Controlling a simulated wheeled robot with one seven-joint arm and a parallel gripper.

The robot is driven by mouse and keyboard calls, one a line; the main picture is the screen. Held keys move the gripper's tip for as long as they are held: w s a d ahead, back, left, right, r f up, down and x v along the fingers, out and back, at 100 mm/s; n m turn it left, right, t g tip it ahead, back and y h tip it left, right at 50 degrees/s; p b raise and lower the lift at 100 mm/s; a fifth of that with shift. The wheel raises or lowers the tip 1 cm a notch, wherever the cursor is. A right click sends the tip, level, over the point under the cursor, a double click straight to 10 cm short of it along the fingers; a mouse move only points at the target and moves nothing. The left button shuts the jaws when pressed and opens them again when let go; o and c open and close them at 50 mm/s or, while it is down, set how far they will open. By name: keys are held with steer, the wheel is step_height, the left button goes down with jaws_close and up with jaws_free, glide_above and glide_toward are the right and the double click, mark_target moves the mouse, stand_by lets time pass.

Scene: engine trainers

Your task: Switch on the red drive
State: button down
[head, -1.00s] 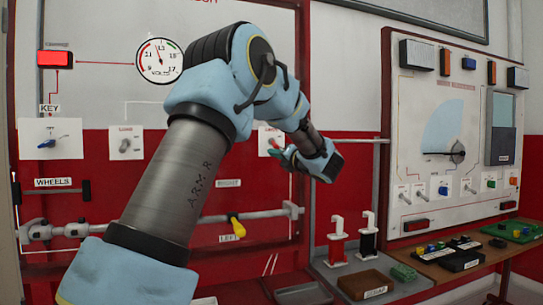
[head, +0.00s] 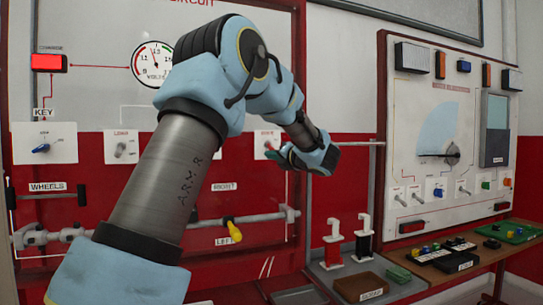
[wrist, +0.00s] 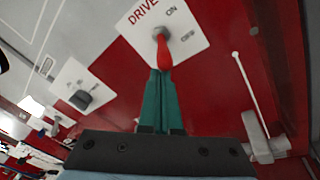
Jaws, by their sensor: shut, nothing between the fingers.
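The red drive lever (wrist: 163,52) stands out from a white plate (wrist: 188,43) marked DRIVE, ON and OFF in the wrist view. The lever points toward my fingers; I cannot tell whether it is set to ON or OFF. My gripper (wrist: 162,74) has its green fingers shut together, with nothing between them. The fingertips are right at the lever's red tip, touching or nearly so. In the head view the plate (head: 264,137) is partly hidden behind my gripper (head: 278,155).
A second switch plate with a dark lever (wrist: 82,99) is beside it. In the head view, a rail with a yellow lever (head: 233,231) runs below. A lit red lamp (head: 48,63) and a volt gauge (head: 151,63) are upper left. A second trainer panel (head: 425,195) stands right.

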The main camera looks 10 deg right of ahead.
steer(key=shift+s+r+g+p, duration=0.1)
steer(key=shift+r+g+p, duration=0.35)
steer(key=shift+g+p, duration=0.25)
steer(key=r+g+h+p, duration=0.1)
steer(key=g+p, duration=0.1)
steer(key=p, duration=0.3)
steer(key=r+m+g+p, duration=0.1)
steer(key=r+g+p, duration=0.1)
steer(key=p, duration=0.4)
steer(key=shift+s+d+r+h, duration=0.1)
steer(key=shift+s+r+h, duration=0.1)
steer(key=shift+r+h, duration=0.15)
steer(key=shift+w+r+p, duration=0.1)
steer(key=shift+r+p, duration=0.5)
steer(key=shift+r, duration=0.25)
